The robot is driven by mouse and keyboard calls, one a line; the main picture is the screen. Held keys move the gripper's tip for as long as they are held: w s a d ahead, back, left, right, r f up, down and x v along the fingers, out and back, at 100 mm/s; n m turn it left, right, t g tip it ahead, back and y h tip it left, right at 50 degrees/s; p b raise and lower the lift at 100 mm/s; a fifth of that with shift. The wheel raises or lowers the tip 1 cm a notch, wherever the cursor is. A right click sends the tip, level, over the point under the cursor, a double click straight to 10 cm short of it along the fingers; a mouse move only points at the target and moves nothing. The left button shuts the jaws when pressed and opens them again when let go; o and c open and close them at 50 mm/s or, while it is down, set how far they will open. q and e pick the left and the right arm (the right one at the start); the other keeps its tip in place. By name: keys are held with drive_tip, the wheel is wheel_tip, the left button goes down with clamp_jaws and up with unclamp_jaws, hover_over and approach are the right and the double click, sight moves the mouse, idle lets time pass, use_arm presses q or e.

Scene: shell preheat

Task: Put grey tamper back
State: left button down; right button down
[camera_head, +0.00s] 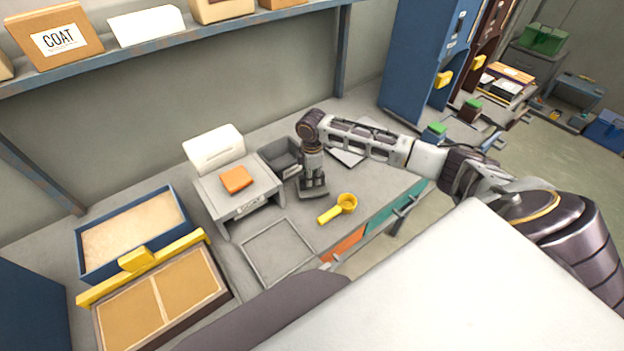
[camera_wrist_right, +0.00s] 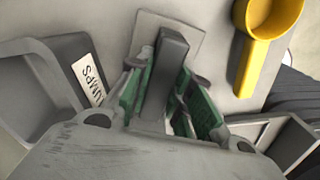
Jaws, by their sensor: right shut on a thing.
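My right gripper (camera_head: 314,184) reaches down over the bench between the dark bin and the yellow scoop. In the right wrist view its green-padded fingers (camera_wrist_right: 166,103) are shut on the grey tamper (camera_wrist_right: 168,62), a dark grey bar. The tamper's far end lies over a pale square patch (camera_wrist_right: 187,32) on the bench. I cannot tell whether it touches that patch. In the head view the tamper is hard to tell from the fingers. My left gripper is not in view.
A dark grey bin (camera_head: 277,154) labelled LUMPS stands close beside the gripper. The yellow scoop (camera_head: 345,203) lies on the other side. A grey stand (camera_head: 217,199) carries an orange block (camera_head: 236,179). A blue-rimmed tray (camera_head: 79,255) is at the left.

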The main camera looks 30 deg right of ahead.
drive_tip(key=shift+f, duration=0.6)
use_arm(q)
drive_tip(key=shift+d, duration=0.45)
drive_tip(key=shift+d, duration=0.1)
use_arm(e)
drive_tip(key=shift+f, duration=0.1)
